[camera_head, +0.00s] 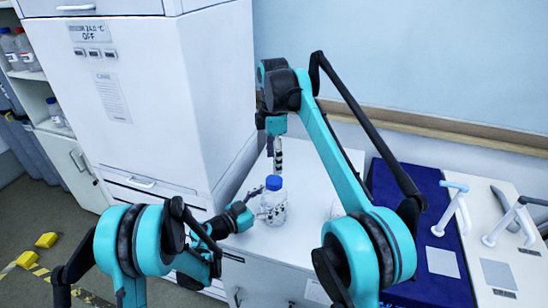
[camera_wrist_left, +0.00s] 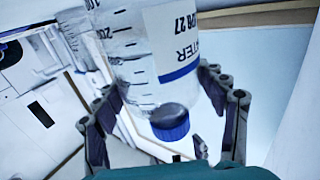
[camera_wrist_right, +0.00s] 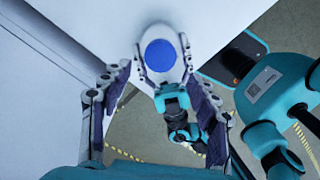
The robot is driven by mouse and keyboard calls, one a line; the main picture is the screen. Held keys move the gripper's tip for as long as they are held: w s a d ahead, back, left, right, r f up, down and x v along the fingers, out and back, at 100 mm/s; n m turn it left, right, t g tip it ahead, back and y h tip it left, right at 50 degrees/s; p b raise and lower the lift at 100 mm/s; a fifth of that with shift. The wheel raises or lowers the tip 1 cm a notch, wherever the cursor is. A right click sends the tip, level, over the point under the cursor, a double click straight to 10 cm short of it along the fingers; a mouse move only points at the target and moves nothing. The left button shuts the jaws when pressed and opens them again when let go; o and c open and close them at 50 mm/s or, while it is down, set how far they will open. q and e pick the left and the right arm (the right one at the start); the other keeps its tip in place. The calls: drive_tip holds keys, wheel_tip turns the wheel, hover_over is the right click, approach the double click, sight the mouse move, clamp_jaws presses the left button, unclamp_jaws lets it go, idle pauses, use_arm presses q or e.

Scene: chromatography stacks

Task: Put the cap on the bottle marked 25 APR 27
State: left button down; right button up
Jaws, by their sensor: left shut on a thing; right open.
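A clear bottle (camera_head: 273,213) with a blue cap (camera_head: 273,183) on its top stands upright on the white counter. Its white label, partly cut off, ends in "PR 27" in the left wrist view (camera_wrist_left: 180,40), where the blue cap (camera_wrist_left: 170,122) also shows. My left gripper (camera_head: 258,208) is shut around the bottle's side. My right gripper (camera_head: 276,165) is open and empty, pointing down above the cap. In the right wrist view the cap (camera_wrist_right: 160,54) lies ahead of the open fingers, not touched. How tightly the cap sits cannot be told.
A tall white cabinet (camera_head: 155,90) stands left of the counter (camera_head: 310,180). A blue panel (camera_head: 400,185) and white-handled devices (camera_head: 455,212) lie to the right. A shelf with bottles (camera_head: 22,55) is at the far left. The counter around the bottle looks mostly clear.

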sight(274, 180)
drive_tip(key=shift+r+n, duration=0.1)
drive_tip(key=shift+n, duration=1.3)
drive_tip(key=shift+f, duration=4.05)
